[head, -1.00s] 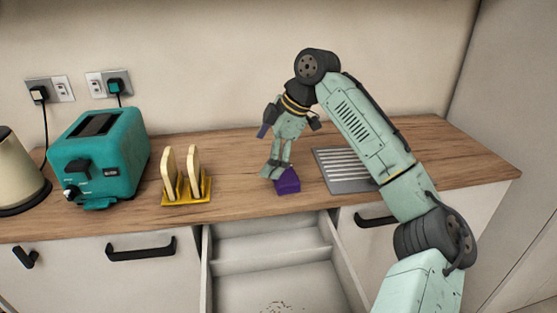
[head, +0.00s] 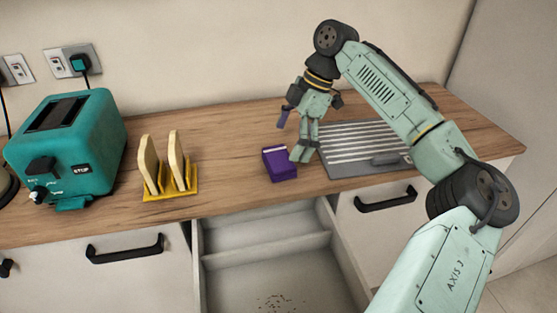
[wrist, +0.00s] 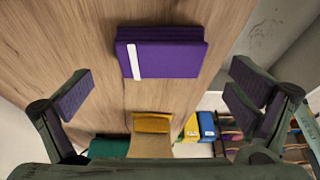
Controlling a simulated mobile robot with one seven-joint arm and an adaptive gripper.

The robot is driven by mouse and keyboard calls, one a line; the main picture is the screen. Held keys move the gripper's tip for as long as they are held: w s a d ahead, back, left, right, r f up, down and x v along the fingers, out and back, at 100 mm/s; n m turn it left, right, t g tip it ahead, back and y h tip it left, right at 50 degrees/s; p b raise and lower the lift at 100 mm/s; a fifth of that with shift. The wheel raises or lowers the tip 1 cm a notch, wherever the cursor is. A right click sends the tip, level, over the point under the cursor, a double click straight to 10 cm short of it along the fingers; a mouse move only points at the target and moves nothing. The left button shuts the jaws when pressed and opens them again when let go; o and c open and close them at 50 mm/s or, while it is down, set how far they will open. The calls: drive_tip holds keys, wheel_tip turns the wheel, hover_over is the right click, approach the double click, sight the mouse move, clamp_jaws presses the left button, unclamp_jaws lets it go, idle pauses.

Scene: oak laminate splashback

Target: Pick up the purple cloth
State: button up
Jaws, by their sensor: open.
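The purple cloth (head: 280,163) lies folded in a small block on the wooden counter, near its front edge and above the open drawer. In the wrist view the cloth (wrist: 170,55) sits at top centre, with a white stripe at its left end. My gripper (head: 302,153) points down just right of the cloth in the head view. Its fingers (wrist: 160,92) are spread wide in the wrist view, with nothing between them. The cloth lies beyond the fingertips there, and I cannot tell the exact height gap.
A ribbed metal drainer (head: 365,148) lies right of my gripper. A yellow rack (head: 170,191) with two bread slices and a teal toaster (head: 70,145) stand to the left. The open drawer (head: 270,265) below the counter holds dark crumbs. Counter between rack and cloth is clear.

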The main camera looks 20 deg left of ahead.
sight(280, 157)
drive_tip(key=shift+p+x, duration=0.6)
drive_tip(key=shift+x, duration=1.7)
drive_tip(key=shift+s+a+r, duration=0.1)
drive_tip(key=c, duration=1.1)
